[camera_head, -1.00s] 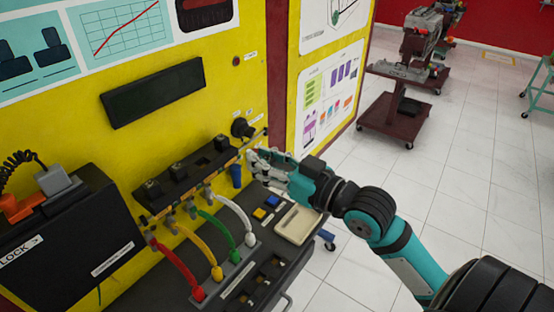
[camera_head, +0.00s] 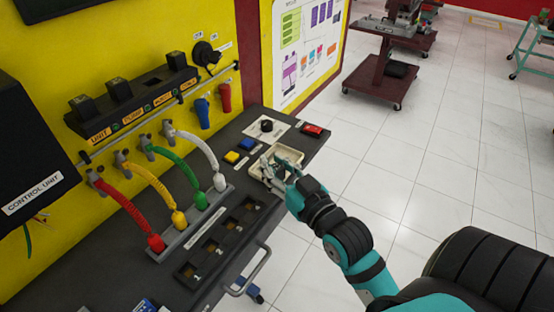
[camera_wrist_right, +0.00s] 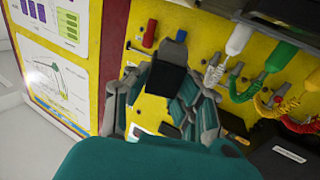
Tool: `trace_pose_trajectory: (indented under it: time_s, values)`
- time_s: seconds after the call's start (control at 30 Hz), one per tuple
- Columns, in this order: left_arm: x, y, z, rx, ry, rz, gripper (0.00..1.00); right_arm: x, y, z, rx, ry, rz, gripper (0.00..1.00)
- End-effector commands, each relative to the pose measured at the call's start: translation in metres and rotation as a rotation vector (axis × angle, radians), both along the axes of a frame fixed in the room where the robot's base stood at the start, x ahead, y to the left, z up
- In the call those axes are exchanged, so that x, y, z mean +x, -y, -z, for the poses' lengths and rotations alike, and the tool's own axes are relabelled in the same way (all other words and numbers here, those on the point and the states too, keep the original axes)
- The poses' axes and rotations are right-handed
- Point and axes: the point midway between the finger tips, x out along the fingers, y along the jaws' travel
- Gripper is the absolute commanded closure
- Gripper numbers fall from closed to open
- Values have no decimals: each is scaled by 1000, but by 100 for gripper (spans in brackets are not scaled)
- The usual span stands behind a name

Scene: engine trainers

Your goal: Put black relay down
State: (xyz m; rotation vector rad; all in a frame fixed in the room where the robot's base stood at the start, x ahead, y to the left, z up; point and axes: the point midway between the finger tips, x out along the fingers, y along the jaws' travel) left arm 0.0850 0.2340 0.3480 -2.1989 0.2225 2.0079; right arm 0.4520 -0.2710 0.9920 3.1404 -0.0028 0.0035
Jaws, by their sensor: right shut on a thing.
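My right gripper (camera_head: 272,170) is over the cream tray (camera_head: 293,153) on the dark bench top. In the right wrist view my right gripper (camera_wrist_right: 163,95) is shut on the black relay (camera_wrist_right: 167,78), a dark block between its fingers. In the head view the fingers largely hide the relay, and I cannot tell whether it touches the tray. Several black relays (camera_head: 119,89) stand on the labelled rack (camera_head: 147,83) on the yellow panel. My left gripper is not in view.
Coloured coiled cables (camera_head: 153,190) run from the panel to a grey strip. Black sockets (camera_head: 240,213) line the bench front.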

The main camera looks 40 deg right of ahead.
Motion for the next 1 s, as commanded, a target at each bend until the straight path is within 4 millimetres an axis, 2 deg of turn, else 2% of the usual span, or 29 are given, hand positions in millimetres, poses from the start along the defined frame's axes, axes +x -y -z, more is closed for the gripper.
trace_pose_trajectory:
  time_s: [0.03, 0.2, 0.4, 0.5, 0.73, 1.0]
  values:
    - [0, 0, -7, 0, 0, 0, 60, 13, 9, -3, -5, -1, 1, 100]
    - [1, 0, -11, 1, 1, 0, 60, 49, 34, 2, -3, -1, 0, 100]
    - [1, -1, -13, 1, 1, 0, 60, 75, 51, 6, 0, -3, 0, 100]
    - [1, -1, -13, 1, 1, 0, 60, 78, 54, 10, 1, -4, 0, 100]
    - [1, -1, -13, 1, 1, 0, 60, 77, 53, 40, 3, -6, -1, 100]
    - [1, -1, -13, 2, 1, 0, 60, 77, 53, 43, 1, -4, -1, 100]
